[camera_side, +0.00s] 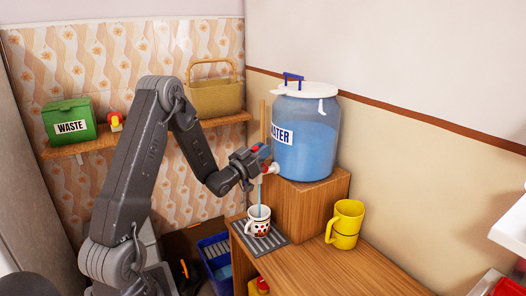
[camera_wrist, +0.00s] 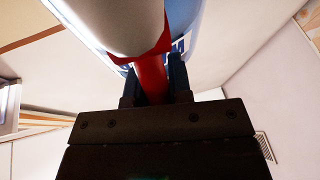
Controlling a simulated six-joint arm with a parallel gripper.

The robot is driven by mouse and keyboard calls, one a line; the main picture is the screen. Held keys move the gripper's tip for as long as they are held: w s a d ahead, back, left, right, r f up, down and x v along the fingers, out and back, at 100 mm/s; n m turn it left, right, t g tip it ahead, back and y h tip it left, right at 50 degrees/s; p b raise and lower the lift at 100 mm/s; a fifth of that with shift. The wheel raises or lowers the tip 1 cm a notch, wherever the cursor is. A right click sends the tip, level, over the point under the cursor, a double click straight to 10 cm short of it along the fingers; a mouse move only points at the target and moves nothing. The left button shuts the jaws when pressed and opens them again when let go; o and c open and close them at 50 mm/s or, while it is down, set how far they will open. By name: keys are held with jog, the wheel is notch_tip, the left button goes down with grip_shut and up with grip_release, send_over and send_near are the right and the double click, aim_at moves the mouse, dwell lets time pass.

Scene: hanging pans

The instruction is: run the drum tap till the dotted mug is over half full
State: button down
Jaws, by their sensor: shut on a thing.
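The blue water drum (camera_side: 306,140) stands on a wooden block, with a white lid and a tap low on its left side. My gripper (camera_side: 262,160) is at the tap (camera_side: 271,168). In the wrist view my gripper (camera_wrist: 155,90) is shut on the red tap handle (camera_wrist: 151,72). A thin blue stream of water (camera_side: 260,192) falls from the tap into the white dotted mug (camera_side: 257,222). The mug stands upright on a dark drip grate (camera_side: 272,242) below the tap. The water level inside the mug cannot be made out.
A green waste box (camera_side: 69,120) and a basket (camera_side: 216,97) sit on the wall shelf. A blue crate (camera_side: 216,262) is low at the left of the counter.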

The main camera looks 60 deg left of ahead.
jog(key=c, duration=1)
grip_release()
jog(key=shift+c, duration=0.2)
jog(key=v, duration=1.3)
jog(key=shift+s, duration=0.4)
